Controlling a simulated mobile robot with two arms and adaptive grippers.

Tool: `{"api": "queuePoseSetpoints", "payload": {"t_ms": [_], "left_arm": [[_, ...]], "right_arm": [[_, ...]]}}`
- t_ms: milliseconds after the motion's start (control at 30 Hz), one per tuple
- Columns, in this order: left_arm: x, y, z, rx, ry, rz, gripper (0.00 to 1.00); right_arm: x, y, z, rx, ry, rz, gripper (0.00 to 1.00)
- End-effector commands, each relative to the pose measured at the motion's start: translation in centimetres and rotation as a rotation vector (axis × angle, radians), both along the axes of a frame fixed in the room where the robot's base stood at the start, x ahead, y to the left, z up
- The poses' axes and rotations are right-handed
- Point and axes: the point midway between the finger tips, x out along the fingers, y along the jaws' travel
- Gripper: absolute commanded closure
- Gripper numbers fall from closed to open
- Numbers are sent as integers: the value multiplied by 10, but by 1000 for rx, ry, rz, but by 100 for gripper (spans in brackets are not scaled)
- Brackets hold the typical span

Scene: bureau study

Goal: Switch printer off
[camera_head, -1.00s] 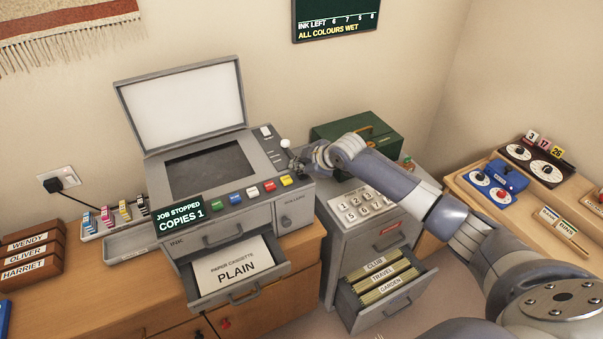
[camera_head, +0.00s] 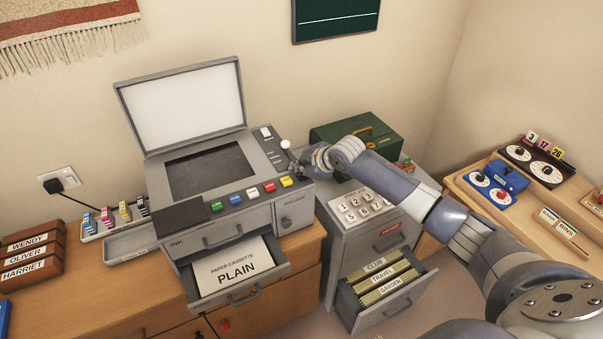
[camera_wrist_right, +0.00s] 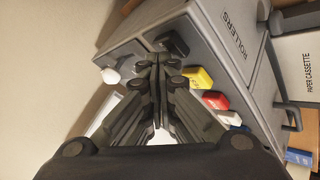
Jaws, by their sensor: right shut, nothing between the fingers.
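The grey printer (camera_head: 252,222) stands on the wooden desk with its lid raised and its paper cassette drawer (camera_head: 237,269) pulled out. Its small display (camera_head: 181,212) is dark and blank. A row of coloured buttons (camera_head: 252,191) runs along its front top edge. A white-knobbed lever (camera_head: 285,145) stands at its right side, and a white rocker switch (camera_head: 266,132) sits near the back right corner. My right gripper (camera_head: 304,166) is shut and empty beside the printer's right edge, close to the lever. In the right wrist view the shut fingertips (camera_wrist_right: 158,62) are near a black knob (camera_wrist_right: 172,44). My left gripper is out of view.
A grey filing cabinet (camera_head: 349,247) with an open file drawer stands right of the printer, with a green case (camera_head: 345,130) behind. A wall plug (camera_head: 57,184) and ink cartridges (camera_head: 113,215) are at left.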

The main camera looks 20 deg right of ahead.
Motion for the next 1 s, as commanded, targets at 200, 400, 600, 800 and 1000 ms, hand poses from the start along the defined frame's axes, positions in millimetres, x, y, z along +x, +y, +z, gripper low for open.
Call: {"api": "queuePoseSetpoints", "payload": {"t_ms": [200,400,600,800,1000], "left_arm": [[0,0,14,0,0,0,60],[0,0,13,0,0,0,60],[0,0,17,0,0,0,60],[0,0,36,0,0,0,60],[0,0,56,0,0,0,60]], "right_arm": [[0,-1,14,0,1,0,100],[0,0,13,-1,1,-1,100],[0,-1,17,0,0,0,100],[0,-1,37,0,-1,-1,100],[0,-1,57,0,0,0,100]]}}
